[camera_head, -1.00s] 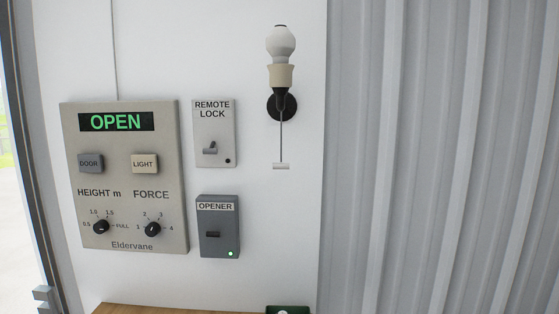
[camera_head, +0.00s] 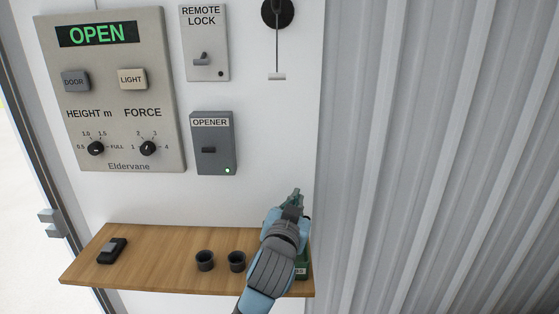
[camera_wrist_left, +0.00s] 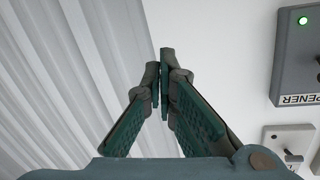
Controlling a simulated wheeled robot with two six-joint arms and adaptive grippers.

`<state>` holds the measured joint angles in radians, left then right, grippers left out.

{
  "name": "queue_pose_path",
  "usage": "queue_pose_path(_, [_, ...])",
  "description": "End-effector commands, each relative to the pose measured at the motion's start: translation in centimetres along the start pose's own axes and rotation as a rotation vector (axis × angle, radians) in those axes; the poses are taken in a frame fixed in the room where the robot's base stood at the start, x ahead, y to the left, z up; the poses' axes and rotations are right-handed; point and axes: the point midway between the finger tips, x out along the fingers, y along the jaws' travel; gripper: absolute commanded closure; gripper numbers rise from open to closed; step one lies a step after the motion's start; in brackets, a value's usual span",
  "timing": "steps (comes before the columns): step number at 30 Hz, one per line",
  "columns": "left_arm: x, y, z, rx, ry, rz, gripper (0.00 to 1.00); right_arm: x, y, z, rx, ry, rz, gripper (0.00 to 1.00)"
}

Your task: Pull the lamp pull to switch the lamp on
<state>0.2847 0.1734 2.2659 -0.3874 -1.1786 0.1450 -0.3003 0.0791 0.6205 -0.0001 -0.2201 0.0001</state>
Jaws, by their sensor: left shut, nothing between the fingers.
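The lamp pull (camera_head: 277,76) is a small pale bar on a thin rod, hanging under the round black lamp mount (camera_head: 278,11) at the top of the head view. The bulb is out of frame above. My left gripper (camera_head: 296,194) points up, well below the pull and a little to its right, apart from it. It is in front of the wall, over the shelf's right end. The left wrist view shows its green fingers (camera_wrist_left: 164,58) shut and empty; the pull is not visible there. My right gripper is not in view.
A control panel (camera_head: 116,98), remote lock (camera_head: 205,45) and opener (camera_head: 212,145) are on the wall to the left. The wooden shelf (camera_head: 155,262) below holds a black remote (camera_head: 112,250), two dark cups and a partly hidden green box (camera_head: 302,264). Corrugated metal (camera_head: 440,150) stands right.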

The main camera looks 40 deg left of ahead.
Motion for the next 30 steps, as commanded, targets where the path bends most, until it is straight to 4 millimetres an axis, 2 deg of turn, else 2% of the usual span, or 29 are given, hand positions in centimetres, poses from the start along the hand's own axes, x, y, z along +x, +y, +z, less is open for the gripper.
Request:
queue_pose_path(1, [0.4,-1.3,-4.6,-0.029,0.105,-0.045,1.00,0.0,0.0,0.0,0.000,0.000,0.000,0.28])
queue_pose_path(3, [0.2,-3.6,-11.2,-0.071,0.260,-0.118,1.00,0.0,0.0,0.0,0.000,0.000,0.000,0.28])
queue_pose_path(4, [-0.2,-4.6,-13.8,-0.088,0.321,-0.148,1.00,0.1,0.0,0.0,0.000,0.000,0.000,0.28])
queue_pose_path(6, [-1.4,-6.7,-18.8,-0.123,0.443,-0.207,1.00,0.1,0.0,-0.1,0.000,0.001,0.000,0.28])
queue_pose_path(9, [-3.1,-8.8,-23.1,-0.155,0.554,-0.265,1.00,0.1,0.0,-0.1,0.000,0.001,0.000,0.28])
queue_pose_path(13, [-3.9,-9.7,-24.9,-0.169,0.601,-0.290,1.00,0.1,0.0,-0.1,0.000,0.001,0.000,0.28])
queue_pose_path(22, [-3.8,-9.7,-25.0,-0.168,0.600,-0.288,1.00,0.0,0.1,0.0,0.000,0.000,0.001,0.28])
queue_pose_path(26, [-3.0,-10.0,-25.6,-0.165,0.600,-0.289,1.00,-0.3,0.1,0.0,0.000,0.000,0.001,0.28])
queue_pose_path(30, [-1.0,-10.8,-27.1,-0.165,0.599,-0.290,1.00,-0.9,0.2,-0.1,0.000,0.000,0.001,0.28])
